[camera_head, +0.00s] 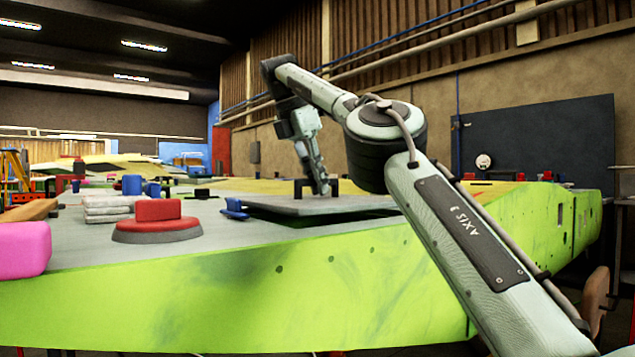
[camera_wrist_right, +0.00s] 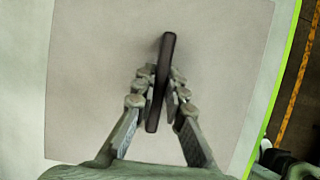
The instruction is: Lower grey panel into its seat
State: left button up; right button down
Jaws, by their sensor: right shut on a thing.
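The grey panel (camera_head: 290,207) lies flat, or nearly so, at the green wing's near edge in the head view. A dark strip shows under its near edge, so it looks slightly raised there; I cannot tell how large the gap is. My right gripper (camera_head: 322,190) points down and is shut on the panel's black handle (camera_head: 334,186). In the right wrist view, the fingers (camera_wrist_right: 159,85) close on both sides of the black handle (camera_wrist_right: 166,50), with the grey panel (camera_wrist_right: 95,50) spread below. The seat under the panel is mostly hidden. My left gripper is not in view.
A blue clamp-like piece (camera_head: 235,209) stands just left of the panel. A red-topped grey disc (camera_head: 157,221), folded grey cloths (camera_head: 108,207) and a pink block (camera_head: 25,248) are farther left on the wing (camera_head: 200,295). A dark board (camera_head: 540,140) stands behind.

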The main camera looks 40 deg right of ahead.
aim_at(317, 198)
jog(key=shift+f+b, duration=1.4)
jog(key=shift+f, duration=0.05)
jog(key=c, duration=1.5)
grip_release()
jog(key=shift+f, duration=0.1)
jog(key=shift+a+r, duration=0.25)
jog(key=shift+r, duration=0.3)
jog(key=shift+w+a+r, duration=0.1)
jog(key=shift+a, duration=0.2)
jog(key=a, duration=0.7)
jog(key=w+a, duration=0.1)
jog(key=a, duration=0.3)
jog(key=shift+a, duration=0.15)
